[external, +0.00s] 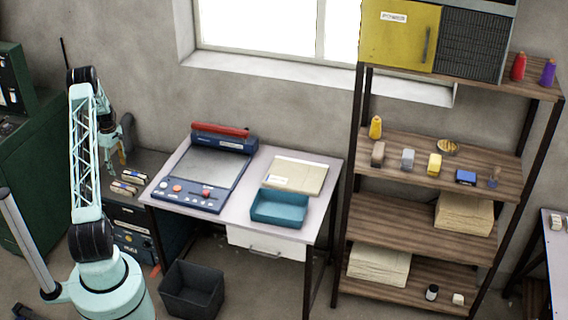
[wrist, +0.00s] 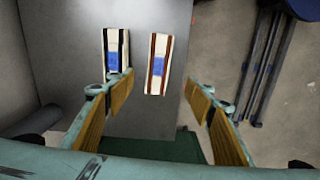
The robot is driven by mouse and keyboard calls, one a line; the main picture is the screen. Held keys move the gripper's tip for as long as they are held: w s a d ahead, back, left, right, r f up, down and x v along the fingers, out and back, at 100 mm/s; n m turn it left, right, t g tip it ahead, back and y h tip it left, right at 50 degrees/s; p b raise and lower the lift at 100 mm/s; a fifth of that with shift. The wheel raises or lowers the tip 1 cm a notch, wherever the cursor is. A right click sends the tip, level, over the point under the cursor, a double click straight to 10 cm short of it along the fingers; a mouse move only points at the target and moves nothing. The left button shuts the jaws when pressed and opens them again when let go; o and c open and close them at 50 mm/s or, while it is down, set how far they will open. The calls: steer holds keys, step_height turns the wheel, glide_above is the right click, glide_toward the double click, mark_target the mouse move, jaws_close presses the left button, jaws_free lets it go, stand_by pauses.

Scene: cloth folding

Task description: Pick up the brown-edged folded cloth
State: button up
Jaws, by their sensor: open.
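The brown-edged folded cloth (wrist: 159,63) lies flat on a grey surface in the wrist view, cream with brown stripes along its long sides and a blue patch in the middle. A similar folded cloth with dark, nearly black edges (wrist: 116,52) lies just left of it. My gripper (wrist: 150,96) is open and empty, its two fingers spread wide.
A dark bin (external: 192,289) stands on the floor. A green cabinet (external: 30,190) stands left.

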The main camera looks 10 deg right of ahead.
mark_target(123, 186)
steer(key=shift+w+f, duration=0.15)
steer(key=shift+f, duration=0.65)
steer(key=shift+f, duration=0.1)
steer(key=shift+f+b, duration=0.55)
steer(key=shift+f, duration=3.65)
steer(key=shift+f, duration=0.15)
steer(key=shift+d+f+b, duration=0.1)
steer(key=shift+f+b, duration=0.35)
steer(key=shift+f, duration=2)
steer(key=c, duration=1)
